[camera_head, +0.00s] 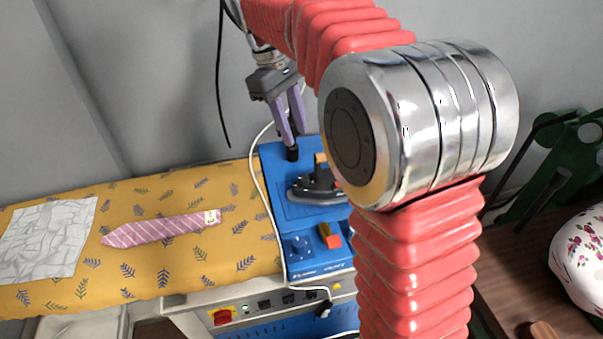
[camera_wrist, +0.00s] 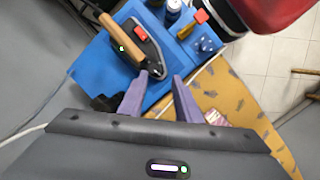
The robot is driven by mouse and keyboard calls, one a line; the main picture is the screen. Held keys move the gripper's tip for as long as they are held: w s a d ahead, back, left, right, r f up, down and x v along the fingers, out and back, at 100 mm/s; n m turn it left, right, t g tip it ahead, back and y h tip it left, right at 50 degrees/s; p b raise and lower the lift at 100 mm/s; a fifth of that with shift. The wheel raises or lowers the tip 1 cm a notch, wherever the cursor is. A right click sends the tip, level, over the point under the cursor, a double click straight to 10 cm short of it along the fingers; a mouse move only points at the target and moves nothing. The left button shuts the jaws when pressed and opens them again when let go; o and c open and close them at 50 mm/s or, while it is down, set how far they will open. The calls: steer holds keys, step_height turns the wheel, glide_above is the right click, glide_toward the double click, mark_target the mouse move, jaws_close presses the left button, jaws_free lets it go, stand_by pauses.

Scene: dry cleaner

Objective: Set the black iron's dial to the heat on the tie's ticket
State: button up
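The black iron (camera_head: 318,186) rests on the blue station (camera_head: 290,205), partly hidden by my red arm in the head view. In the wrist view the iron (camera_wrist: 152,52) shows a wooden handle (camera_wrist: 117,38) with a small green light. Its dial cannot be made out clearly. The pink striped tie (camera_head: 155,230) lies on the yellow board with a small pale ticket (camera_head: 211,216) at its right end; the ticket's marks are too small to read. My gripper (camera_head: 293,140) is above the station's back left part. Its purple fingers (camera_wrist: 157,80) are apart and empty, near the iron's end.
A red block-like part (camera_head: 330,236) and a blue knob (camera_head: 300,245) are on the station's front. A white cord (camera_head: 262,180) runs along its left side. A crumpled white cloth (camera_head: 45,240) lies on the yellow board (camera_head: 130,200). A small black post (camera_head: 292,153) stands below my fingers.

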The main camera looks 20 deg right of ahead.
steer(key=s+d+f+m+t+y, duration=0.1)
steer(key=s+f+m+t, duration=0.1)
steer(key=s, duration=1)
steer(key=s+d+f+m+t+y, duration=0.1)
steer(key=s+m+t, duration=0.4)
steer(key=s, duration=0.7)
steer(key=shift+f+m, duration=0.4)
steer(key=shift+f, duration=0.4)
steer(key=shift+o, duration=0.2)
steer(key=shift+s, duration=0.15)
